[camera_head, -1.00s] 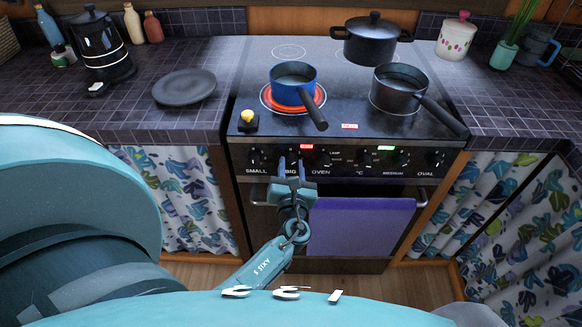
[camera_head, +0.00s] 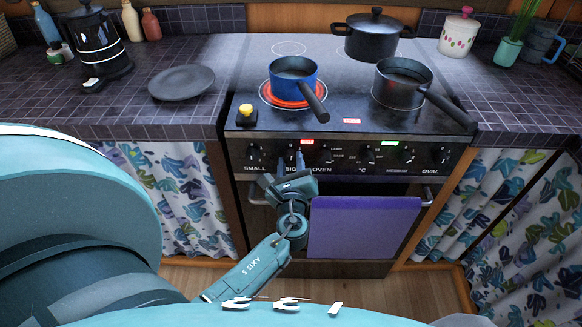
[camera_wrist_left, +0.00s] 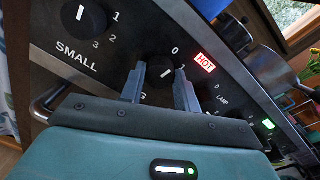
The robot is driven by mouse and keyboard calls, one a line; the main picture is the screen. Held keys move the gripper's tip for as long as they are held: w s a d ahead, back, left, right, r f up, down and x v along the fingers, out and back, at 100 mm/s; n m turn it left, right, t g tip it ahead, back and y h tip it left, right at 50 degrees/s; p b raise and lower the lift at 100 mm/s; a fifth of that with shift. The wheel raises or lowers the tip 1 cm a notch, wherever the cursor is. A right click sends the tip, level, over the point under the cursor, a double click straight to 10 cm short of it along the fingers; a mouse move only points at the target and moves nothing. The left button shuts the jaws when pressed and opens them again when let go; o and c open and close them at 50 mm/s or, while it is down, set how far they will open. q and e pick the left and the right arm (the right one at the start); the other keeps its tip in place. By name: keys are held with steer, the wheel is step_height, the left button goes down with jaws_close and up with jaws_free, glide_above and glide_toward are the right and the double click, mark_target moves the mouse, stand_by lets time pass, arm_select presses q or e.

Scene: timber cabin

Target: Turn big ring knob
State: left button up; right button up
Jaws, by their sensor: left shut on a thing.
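The big ring knob (camera_wrist_left: 159,58) is a dark round knob on the stove's front panel, with a white mark tilted to the upper right in the wrist view, towards the 0 and 1. My left gripper (camera_wrist_left: 160,72) is shut on it, one finger on each side, partly hiding it. In the head view my left gripper (camera_head: 290,160) is at the panel over the BIG label, and the knob is mostly hidden. The small ring knob (camera_head: 254,152) is to its left. The front-left ring (camera_head: 266,95) glows red under a blue saucepan (camera_head: 292,75). My right gripper is not in view.
A dark saucepan (camera_head: 403,82) and a black pot (camera_head: 371,35) stand on the hob. A yellow-topped object (camera_head: 246,115) sits at its front-left corner. The oven handle (camera_head: 428,196) and a purple towel (camera_head: 362,225) are below the panel. A red HOT sign (camera_wrist_left: 204,62) is right of the knob.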

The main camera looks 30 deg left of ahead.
arm_select(q)
steer(key=shift+n, duration=0.5)
steer(key=shift+n+b, duration=0.3)
steer(key=shift+b, duration=0.05)
steer(key=o, duration=1)
steer(key=shift+c, duration=0.2)
